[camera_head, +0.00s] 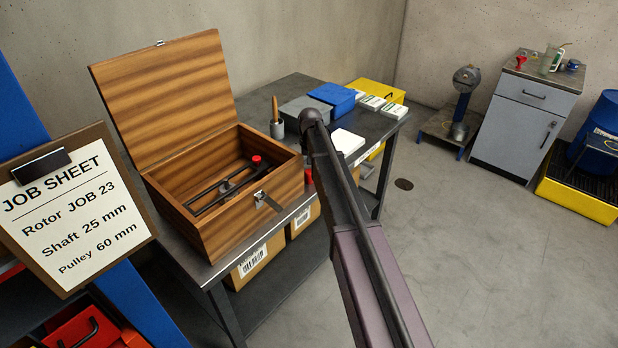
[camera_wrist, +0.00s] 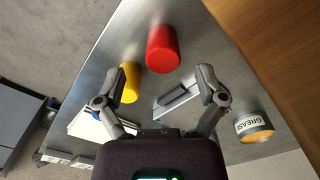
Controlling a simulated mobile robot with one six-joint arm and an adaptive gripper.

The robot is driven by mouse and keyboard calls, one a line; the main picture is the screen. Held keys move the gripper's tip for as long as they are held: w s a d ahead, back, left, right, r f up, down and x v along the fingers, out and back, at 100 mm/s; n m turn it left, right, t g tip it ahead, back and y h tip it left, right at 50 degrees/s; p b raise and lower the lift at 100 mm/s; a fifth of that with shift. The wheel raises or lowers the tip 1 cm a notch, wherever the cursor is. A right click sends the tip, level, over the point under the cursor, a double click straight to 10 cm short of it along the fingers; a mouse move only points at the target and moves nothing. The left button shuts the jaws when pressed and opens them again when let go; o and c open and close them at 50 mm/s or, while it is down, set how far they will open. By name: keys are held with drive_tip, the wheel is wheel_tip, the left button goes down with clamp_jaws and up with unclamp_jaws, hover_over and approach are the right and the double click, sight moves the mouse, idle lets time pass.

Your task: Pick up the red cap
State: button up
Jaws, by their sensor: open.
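A red cylinder, which looks like the red cap (camera_wrist: 162,48), is on the grey metal bench top in the wrist view. A yellow cylinder (camera_wrist: 130,82) is beside it, to its lower left. My gripper (camera_wrist: 160,78) is open and empty, its two fingers spread apart, with the red cap beyond the fingertips and roughly between them. In the head view a small red piece (camera_head: 308,176) shows at the right side of the wooden box, partly hidden. My gripper cannot be made out there behind my arm.
An open wooden box (camera_head: 222,224) holding a dark tool with a red knob stands on the bench (camera_head: 262,98). A grease tin (camera_wrist: 253,126) is near the box.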

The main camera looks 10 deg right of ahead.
sight(309, 171)
drive_tip(key=shift+a+f+b, duration=0.15)
drive_tip(key=shift+f+b, duration=2.05)
drive_tip(key=shift+f, duration=0.2)
drive_tip(key=c, duration=0.9)
